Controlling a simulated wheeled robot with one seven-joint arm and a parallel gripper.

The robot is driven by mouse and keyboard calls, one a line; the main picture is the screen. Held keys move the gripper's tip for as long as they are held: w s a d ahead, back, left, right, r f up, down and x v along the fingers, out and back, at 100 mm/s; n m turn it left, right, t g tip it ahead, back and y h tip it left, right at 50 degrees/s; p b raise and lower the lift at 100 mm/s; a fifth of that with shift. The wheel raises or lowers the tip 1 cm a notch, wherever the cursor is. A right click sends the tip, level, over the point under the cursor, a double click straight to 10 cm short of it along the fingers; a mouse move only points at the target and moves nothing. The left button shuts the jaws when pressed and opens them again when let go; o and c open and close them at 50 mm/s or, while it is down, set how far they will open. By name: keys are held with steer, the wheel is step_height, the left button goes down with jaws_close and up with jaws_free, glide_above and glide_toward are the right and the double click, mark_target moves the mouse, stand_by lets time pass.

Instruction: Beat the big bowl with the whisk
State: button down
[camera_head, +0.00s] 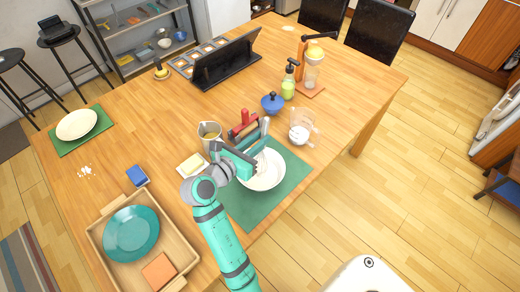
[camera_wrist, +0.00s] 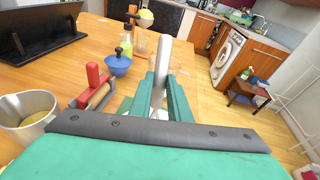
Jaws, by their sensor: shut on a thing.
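The big bowl (camera_head: 266,182) is white and stands on a green mat near the table's front edge. My gripper (camera_head: 259,150) is over the bowl's back left part. It is shut on the whisk, whose grey handle (camera_head: 265,126) sticks up above the fingers. In the wrist view the handle (camera_wrist: 162,62) stands nearly upright, slightly tilted, between the teal fingers of my gripper (camera_wrist: 163,98). The whisk's lower end is hidden by my gripper, so I cannot tell whether it touches the bowl.
A metal jug (camera_head: 209,133), a red-handled tool (camera_head: 240,122) and a blue lidded pot (camera_head: 272,103) stand close behind. A clear jug (camera_head: 303,128) is to the right. A butter dish (camera_head: 192,164) and a wooden tray (camera_head: 178,247) are left. The mat's front (camera_head: 249,215) is clear.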

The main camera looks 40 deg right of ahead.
mark_target(263, 130)
steer(key=s+d, duration=0.3)
steer(key=w+a, duration=0.2)
steer(key=a, duration=0.5)
steer(key=w+d, duration=0.1)
steer(key=d, duration=0.1)
steer(key=w+d, duration=0.1)
steer(key=d, duration=0.2)
steer(key=w+d, duration=0.1)
steer(key=d, duration=0.1)
steer(key=shift+w+d, duration=0.1)
steer(key=shift+d, duration=0.05)
steer(key=shift+s+a, duration=0.8)
steer(key=shift+a, duration=0.25)
steer(key=shift+s+a, duration=0.4)
steer(key=shift+a, duration=0.2)
step_height(263, 130, up, 10)
stand_by(1.7)
